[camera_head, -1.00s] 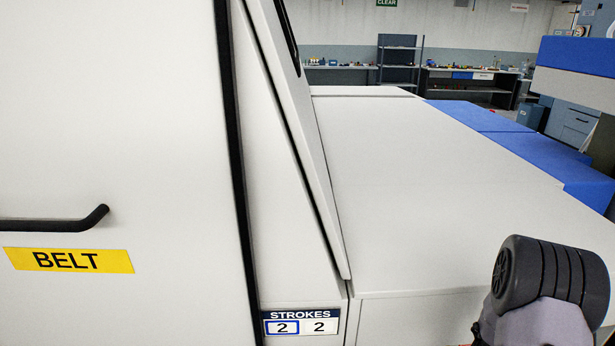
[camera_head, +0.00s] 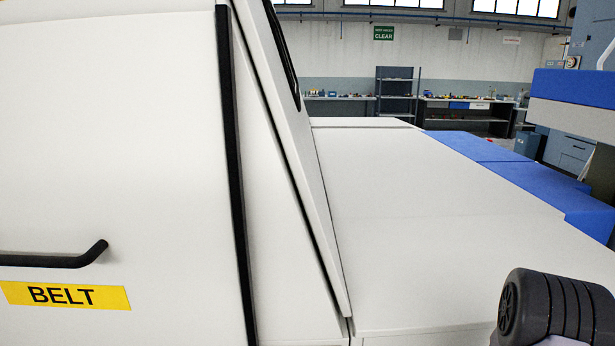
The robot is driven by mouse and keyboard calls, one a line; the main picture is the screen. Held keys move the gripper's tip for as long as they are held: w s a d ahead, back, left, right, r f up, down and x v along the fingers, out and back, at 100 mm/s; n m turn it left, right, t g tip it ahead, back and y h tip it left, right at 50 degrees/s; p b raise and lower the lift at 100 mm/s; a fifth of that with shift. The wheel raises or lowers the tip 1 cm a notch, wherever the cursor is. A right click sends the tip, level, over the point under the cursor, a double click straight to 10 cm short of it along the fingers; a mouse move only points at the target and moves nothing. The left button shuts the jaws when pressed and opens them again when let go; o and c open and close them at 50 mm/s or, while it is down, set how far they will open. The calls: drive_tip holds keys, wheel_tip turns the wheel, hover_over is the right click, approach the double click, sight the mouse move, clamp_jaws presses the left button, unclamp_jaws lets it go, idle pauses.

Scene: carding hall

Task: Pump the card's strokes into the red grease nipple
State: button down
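The red grease nipple does not show in this view. The strokes card is also out of the picture now. A white machine (camera_head: 110,150) fills the left, with a black handle (camera_head: 60,259) and a yellow BELT label (camera_head: 65,295) on its panel. A dark ribbed part of my arm (camera_head: 555,305) shows at the lower right. My gripper's fingers are not in the picture.
A broad white machine cover (camera_head: 420,210) slopes away in the middle, with blue covers (camera_head: 500,165) beyond it. A dark shelf rack (camera_head: 397,92) and workbenches (camera_head: 465,113) stand at the far wall. A green CLEAR sign (camera_head: 384,33) hangs above.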

drive_tip(key=shift+f+b, duration=0.6)
drive_tip(key=shift+f, duration=0.95)
drive_tip(key=shift+r+p, duration=1.6)
drive_tip(key=shift+r, duration=0.7)
drive_tip(key=shift+f, duration=0.1)
drive_tip(key=shift+d, duration=0.1)
